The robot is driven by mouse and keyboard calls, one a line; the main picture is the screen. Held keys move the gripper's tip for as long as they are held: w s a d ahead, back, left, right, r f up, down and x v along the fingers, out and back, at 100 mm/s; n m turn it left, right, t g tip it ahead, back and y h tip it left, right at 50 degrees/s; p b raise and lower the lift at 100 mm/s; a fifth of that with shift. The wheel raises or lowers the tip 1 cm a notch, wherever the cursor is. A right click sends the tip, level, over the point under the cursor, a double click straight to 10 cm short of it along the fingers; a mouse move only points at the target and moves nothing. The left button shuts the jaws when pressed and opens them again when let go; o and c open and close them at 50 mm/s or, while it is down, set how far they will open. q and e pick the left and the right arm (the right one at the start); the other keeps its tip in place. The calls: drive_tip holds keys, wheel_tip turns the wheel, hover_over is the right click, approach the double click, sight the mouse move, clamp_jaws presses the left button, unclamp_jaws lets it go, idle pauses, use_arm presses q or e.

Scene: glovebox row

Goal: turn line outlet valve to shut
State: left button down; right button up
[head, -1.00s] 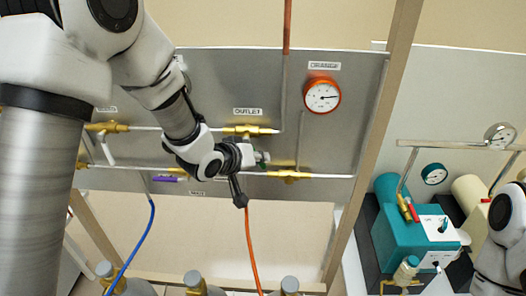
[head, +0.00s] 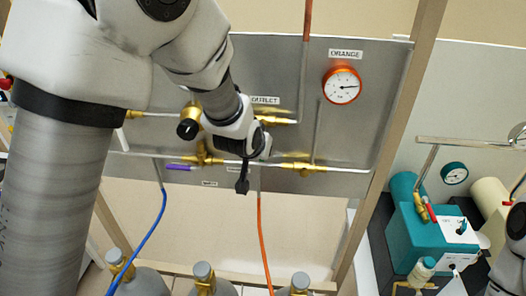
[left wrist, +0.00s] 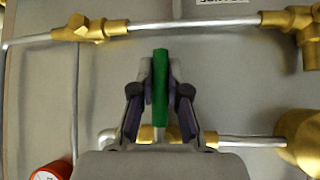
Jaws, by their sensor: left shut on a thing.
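The brass outlet valve (head: 275,121) sits on the grey panel under the OUTLET label (head: 265,100). In the left wrist view its green lever (left wrist: 160,75) stands between the two fingers of my left gripper (left wrist: 160,90), which is shut on it. The lever points across the pipe, at about a right angle to it. In the head view my left wrist and gripper hide the lever and part of the valve. Brass of the valve (left wrist: 116,137) shows behind the fingers in the left wrist view. My right gripper is out of view; only part of that arm shows at the right edge.
An orange gauge (head: 342,85) is right of the valve. A lower pipe carries brass fittings (head: 303,166) and a purple lever (head: 181,168). A brass regulator with a black knob (head: 188,130) is close left of my wrist. Blue (head: 150,225) and orange (head: 263,240) hoses hang below.

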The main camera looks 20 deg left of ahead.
use_arm(q)
drive_tip(key=shift+s+f, duration=0.1)
drive_tip(key=shift+f, duration=0.05)
drive_tip(key=c, duration=1.2)
unclamp_jaws()
drive_tip(key=shift+o, duration=0.2)
drive_tip(key=shift+a, duration=0.1)
drive_tip(key=v, duration=0.7)
drive_tip(key=shift+s+r, duration=0.15)
drive_tip(key=shift+r, duration=0.15)
